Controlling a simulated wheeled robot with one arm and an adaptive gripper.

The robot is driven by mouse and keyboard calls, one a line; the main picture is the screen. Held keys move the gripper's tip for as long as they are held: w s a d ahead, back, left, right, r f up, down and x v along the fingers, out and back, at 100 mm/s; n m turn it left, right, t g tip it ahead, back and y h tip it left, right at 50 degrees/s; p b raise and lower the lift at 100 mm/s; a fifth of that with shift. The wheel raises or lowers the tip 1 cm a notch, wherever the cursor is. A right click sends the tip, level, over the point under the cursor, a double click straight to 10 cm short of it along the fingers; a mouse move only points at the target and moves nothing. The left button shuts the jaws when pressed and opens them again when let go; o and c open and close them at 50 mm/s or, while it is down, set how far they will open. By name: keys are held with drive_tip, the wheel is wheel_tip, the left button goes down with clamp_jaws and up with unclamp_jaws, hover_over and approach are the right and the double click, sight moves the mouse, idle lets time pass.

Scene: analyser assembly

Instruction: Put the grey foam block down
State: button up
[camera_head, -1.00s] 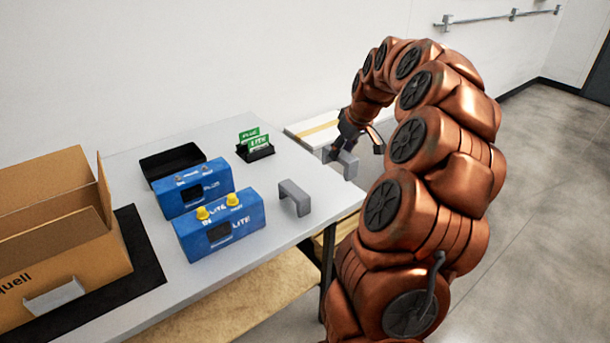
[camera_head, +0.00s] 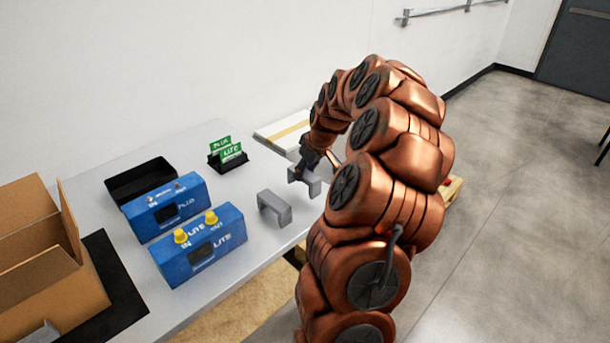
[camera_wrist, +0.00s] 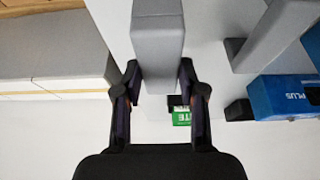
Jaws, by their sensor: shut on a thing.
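My gripper (camera_head: 306,166) is shut on a grey foam block (camera_head: 314,185) at the table's far right end. In the wrist view the block (camera_wrist: 158,45) sits between the two fingers (camera_wrist: 160,100) and points away from the palm. Whether its underside touches the table cannot be told. My arm hides part of it in the head view. A second grey foam block (camera_head: 275,208), shaped like a bracket, stands on the table to the left; it also shows in the wrist view (camera_wrist: 272,35).
Two blue analyser units (camera_head: 165,206) (camera_head: 200,245) stand left of the second block. Behind are a black tray (camera_head: 153,174) and a black holder with green cards (camera_head: 228,156). A cardboard box (camera_head: 40,260) stands on a black mat (camera_head: 112,280). White tabletop (camera_head: 255,180) is clear around the second block.

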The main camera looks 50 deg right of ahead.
drive_tip(key=shift+f, duration=1.2)
drive_tip(key=shift+f, duration=0.1)
drive_tip(key=o, duration=1.1)
drive_tip(key=shift+o, duration=0.2)
